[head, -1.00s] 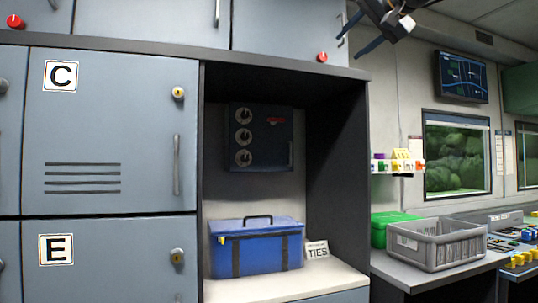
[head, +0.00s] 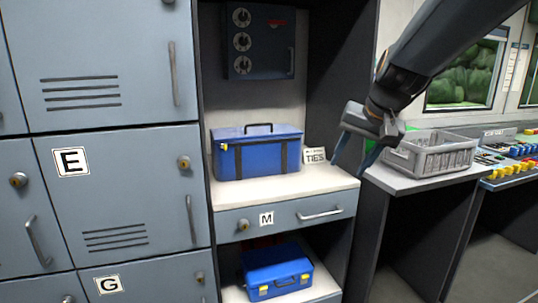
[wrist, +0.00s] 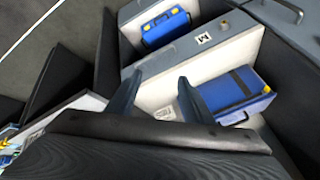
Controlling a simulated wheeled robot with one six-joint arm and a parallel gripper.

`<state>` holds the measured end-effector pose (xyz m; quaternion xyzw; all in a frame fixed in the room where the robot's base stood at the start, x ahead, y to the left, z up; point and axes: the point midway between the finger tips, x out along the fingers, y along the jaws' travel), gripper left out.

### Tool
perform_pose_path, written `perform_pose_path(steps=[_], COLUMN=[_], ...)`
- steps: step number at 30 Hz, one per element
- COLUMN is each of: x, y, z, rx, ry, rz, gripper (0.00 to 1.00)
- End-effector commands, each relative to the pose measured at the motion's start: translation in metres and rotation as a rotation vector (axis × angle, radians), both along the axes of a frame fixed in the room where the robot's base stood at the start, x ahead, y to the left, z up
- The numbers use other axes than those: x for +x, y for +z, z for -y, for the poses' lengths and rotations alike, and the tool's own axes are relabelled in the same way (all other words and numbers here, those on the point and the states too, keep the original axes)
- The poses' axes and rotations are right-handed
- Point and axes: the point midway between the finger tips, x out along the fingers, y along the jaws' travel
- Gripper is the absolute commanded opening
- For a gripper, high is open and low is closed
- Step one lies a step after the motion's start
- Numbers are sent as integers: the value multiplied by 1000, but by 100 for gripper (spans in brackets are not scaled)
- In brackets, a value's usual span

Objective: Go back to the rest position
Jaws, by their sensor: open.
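My gripper (head: 349,166) is open and empty, with its fingers pointing down at the right end of the white shelf with the niche. In the wrist view its two dark fingers (wrist: 160,80) stand apart with nothing between them. A blue toolbox (head: 258,152) with a dark handle sits to its left on the white shelf (head: 250,195). The toolbox also shows in the wrist view (wrist: 240,85), close to the right-hand finger. A small TIES card (head: 315,155) stands between the toolbox and my gripper.
Drawer M (head: 285,217) is shut beneath the shelf. A second blue case (head: 277,272) lies in the lower compartment. Grey lockers E (head: 120,185) and G (head: 150,285) are closed at left. A grey crate (head: 435,155) stands on the side counter at right, near my arm.

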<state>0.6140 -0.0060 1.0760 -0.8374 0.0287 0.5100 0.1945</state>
Motion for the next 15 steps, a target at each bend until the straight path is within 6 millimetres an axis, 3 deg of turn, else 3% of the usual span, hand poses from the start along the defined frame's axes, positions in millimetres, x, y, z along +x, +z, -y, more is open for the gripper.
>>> perform_pose_path(steps=[1,6,12,15], x=[-23,-106,-198,-227], y=[-27,-110,-172,-186], z=[-4,-10,-11,-9], rx=[-25,-116,-197,-219], ry=[26,131,251,290], rz=[-57,-234,-397,-442], gripper=[47,47,47,47])
